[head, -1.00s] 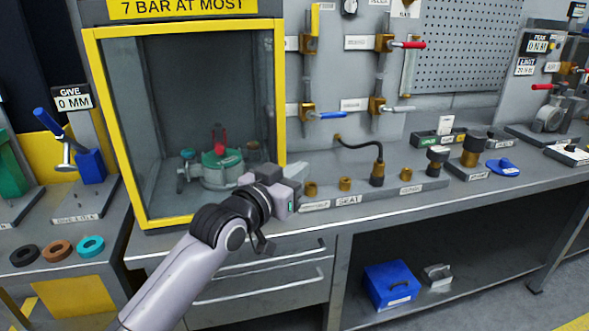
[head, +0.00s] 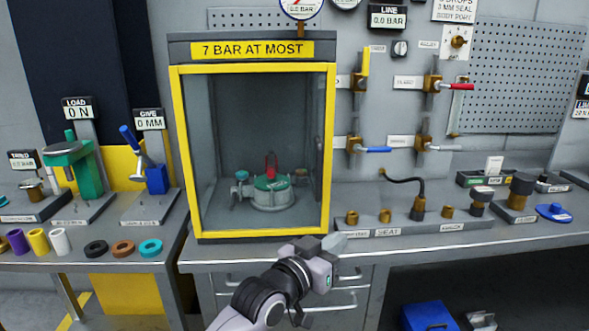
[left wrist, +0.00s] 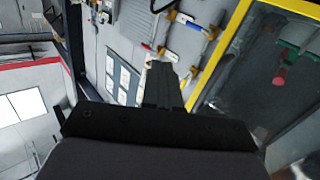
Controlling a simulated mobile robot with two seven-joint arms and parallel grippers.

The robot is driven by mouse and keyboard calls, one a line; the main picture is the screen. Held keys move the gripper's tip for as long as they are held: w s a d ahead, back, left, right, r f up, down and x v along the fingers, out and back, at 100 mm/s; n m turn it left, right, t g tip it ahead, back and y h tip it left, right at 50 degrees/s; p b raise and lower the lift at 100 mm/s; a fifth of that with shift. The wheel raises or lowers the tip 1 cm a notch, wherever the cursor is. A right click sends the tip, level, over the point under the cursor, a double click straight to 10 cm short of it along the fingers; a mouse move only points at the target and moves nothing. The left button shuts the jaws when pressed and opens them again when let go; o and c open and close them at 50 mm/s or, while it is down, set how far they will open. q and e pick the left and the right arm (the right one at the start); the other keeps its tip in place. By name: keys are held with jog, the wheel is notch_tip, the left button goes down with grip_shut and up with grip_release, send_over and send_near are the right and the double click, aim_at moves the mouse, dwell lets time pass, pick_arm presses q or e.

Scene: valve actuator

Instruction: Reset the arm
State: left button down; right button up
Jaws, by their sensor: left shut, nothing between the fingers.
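My left arm comes up from the bottom of the head view. Its gripper (head: 338,243) is shut and empty, in front of the bench edge just below the right corner of the yellow-framed cabinet. In the left wrist view the gripper's dark fingers (left wrist: 160,85) are together with nothing between them. Inside the cabinet (head: 325,150) sits a green-topped round valve actuator (head: 271,186) with a red part standing on top. The red and green parts also show at the right of the left wrist view (left wrist: 281,75). My right gripper is not in view.
Right of the cabinet are brass fittings (head: 385,215) on a strip and wall valves with red (head: 462,87) and blue (head: 378,149) handles. Left stand a green press (head: 88,165), a blue-handled device (head: 156,178) and coloured rings (head: 122,248). A blue bin (head: 428,316) is under the bench.

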pick_arm(q)
jog(key=s+a+f+n+y, duration=0.25)
jog(key=s+a+f, duration=0.25)
jog(key=a+f, duration=0.4)
jog(key=s+a+f+n+y, duration=0.2)
jog(key=s+a+f+y, duration=0.15)
jog(key=a+f, duration=0.45)
jog(key=s+a+f+y, duration=0.2)
jog(key=s+a+f, duration=0.4)
jog(key=s, duration=0.3)
jog(key=s+a+f+n+g+y, duration=0.1)
jog(key=s+a+f+y, duration=0.1)
jog(key=s+a+f, duration=0.4)
jog(key=s+a, duration=0.3)
jog(key=s, duration=0.1)
jog(key=shift+f+g, duration=0.3)
jog(key=shift+f, duration=0.1)
